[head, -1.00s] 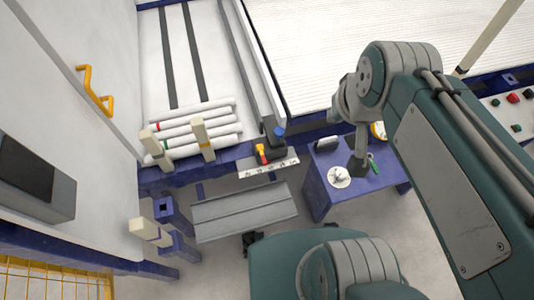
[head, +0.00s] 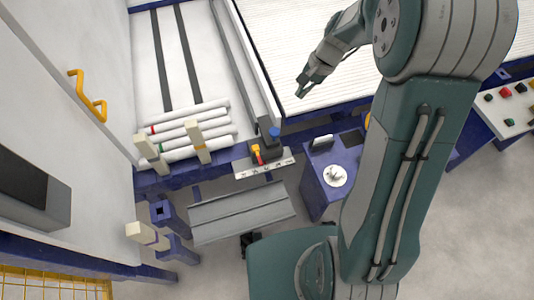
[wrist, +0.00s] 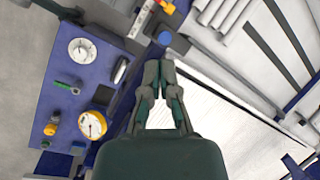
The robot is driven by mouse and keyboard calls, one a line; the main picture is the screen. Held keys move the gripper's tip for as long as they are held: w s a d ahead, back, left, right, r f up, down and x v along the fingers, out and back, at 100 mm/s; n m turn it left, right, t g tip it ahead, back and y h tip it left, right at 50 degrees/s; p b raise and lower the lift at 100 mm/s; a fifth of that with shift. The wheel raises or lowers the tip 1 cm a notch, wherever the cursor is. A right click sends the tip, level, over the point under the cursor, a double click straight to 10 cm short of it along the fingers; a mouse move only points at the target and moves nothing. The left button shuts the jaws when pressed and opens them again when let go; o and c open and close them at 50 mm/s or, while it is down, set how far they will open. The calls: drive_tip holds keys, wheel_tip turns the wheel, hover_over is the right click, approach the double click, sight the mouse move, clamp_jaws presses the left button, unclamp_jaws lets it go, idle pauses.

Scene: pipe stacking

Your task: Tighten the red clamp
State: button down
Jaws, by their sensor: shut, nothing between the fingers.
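The clamp (head: 258,155) has a red and yellow lever on a dark body. It sits at the end of the rail, beside a blue knob (head: 274,132) and above a marked white strip. In the wrist view, the red part (wrist: 145,16) shows at the top edge, partly cut off, with the blue knob (wrist: 165,38) just below right. My gripper (head: 302,92) hangs over the edge of the white ribbed surface, up and right of the clamp and apart from it. In the wrist view its fingertips (wrist: 159,68) are together and hold nothing.
Several white pipes (head: 190,128) lie left of the clamp, behind cream posts (head: 200,143). A blue table (head: 313,187) with a white dial stands below right; a yellow gauge (wrist: 91,124) shows there in the wrist view. A button panel (head: 505,105) is at the far right.

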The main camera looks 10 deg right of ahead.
drive_tip(key=w+d+f+m+g+y, duration=0.1)
drive_tip(key=w+f+m, duration=0.1)
drive_tip(key=f, duration=0.5)
drive_tip(key=w+f+m+y, duration=0.1)
drive_tip(key=w+f+m, duration=0.1)
drive_tip(key=f, duration=0.6)
drive_tip(key=m+y, duration=0.2)
drive_tip(key=m, duration=0.2)
approach(258, 155)
wheel_tip(258, 155, down, 7)
drive_tip(key=s, duration=0.2)
drive_tip(key=shift+s+a+r+g, duration=0.1)
drive_tip(key=shift+a+g, duration=0.05)
drive_tip(key=shift+a, duration=0.65)
drive_tip(key=shift+s+a+g, duration=0.1)
drive_tip(key=shift+a+g, duration=0.05)
drive_tip(key=shift+a, duration=0.7)
